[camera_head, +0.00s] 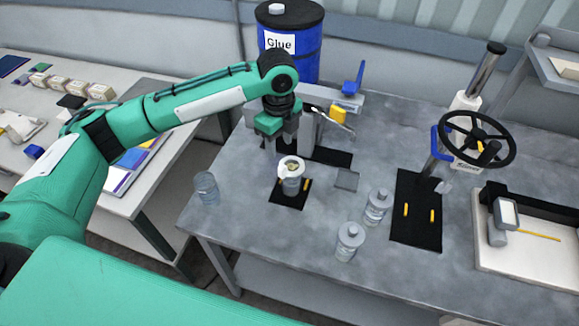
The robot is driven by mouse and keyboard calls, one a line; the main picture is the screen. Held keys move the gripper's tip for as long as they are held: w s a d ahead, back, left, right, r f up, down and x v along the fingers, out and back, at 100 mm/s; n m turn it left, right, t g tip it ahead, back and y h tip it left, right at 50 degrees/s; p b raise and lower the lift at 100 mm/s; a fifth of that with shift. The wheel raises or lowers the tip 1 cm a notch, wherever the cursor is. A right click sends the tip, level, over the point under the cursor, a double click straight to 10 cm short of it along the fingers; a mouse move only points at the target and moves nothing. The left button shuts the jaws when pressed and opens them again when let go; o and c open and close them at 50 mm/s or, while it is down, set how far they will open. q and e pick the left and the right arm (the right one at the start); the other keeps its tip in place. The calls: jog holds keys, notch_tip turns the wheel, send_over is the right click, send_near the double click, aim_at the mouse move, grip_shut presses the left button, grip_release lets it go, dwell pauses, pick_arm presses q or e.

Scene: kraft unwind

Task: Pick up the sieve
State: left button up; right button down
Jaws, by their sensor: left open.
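My left gripper (279,146) comes in from the left and points down with its fingers apart and empty. Just below and slightly right of it is a round, white-rimmed piece with a pale inside, which looks like the sieve (291,165). It appears to sit on top of a clear jar (292,186) on a black mat (275,194). The fingers look close to the rim, but I cannot tell whether they touch it. My right gripper is not in view.
A clear glass (207,188) stands left on the grey table (240,235). Two lidded jars (377,206) (349,241) stand right of the mat. A blue glue barrel (302,55) is behind. A press with a black handwheel (477,139) stands right. The table's front middle is clear.

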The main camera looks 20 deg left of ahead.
pick_arm(q)
jog(key=p, duration=0.1)
send_over(282, 166)
jog(key=f, duration=0.4)
jog(key=shift+a+f, duration=0.15)
jog(key=shift+a, duration=0.05)
jog(key=f+p, duration=0.2)
jog(key=f, duration=0.1)
jog(key=f+p, duration=0.1)
jog(key=shift+s+d+f, duration=0.1)
jog(key=shift+d+f, duration=0.05)
jog(key=shift+d, duration=0.1)
jog(key=shift+f, duration=0.5)
grip_shut()
